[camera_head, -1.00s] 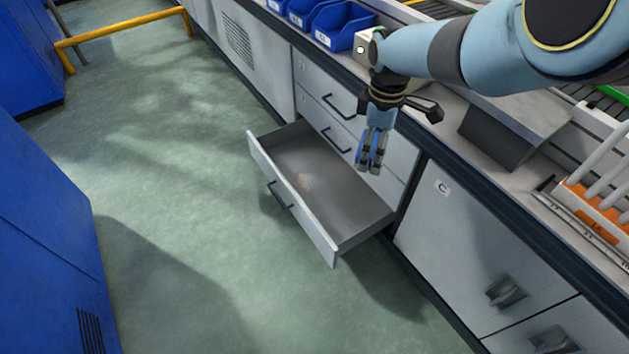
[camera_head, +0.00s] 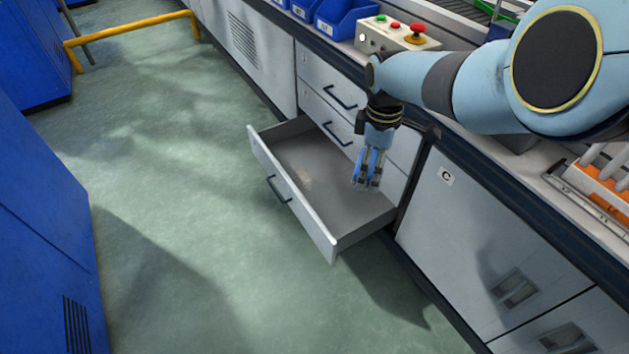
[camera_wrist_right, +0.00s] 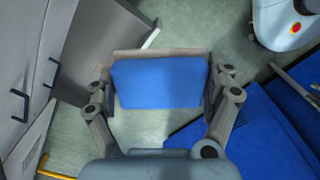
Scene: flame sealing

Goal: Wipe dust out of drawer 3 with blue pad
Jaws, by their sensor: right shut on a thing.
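Drawer 3 (camera_head: 341,237) is the lowest in its stack and stands pulled out, its grey inside open to view. A pale dust patch (camera_head: 304,176) lies on its floor, left of the middle. My right gripper (camera_head: 367,184) points down over the drawer's right rear part. It is shut on the blue pad (camera_wrist_right: 158,83), which spans between its fingers in the right wrist view. I cannot tell whether the pad touches the drawer floor. In that view part of the drawer (camera_wrist_right: 119,40) shows behind the pad. My left gripper is not in view.
Two shut drawers with dark handles (camera_head: 340,98) sit above the open one. A cabinet door marked C (camera_head: 446,176) stands to the right. Blue bins (camera_head: 340,18) and a button box (camera_head: 391,35) stand on the bench. The green floor left of the drawer is clear.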

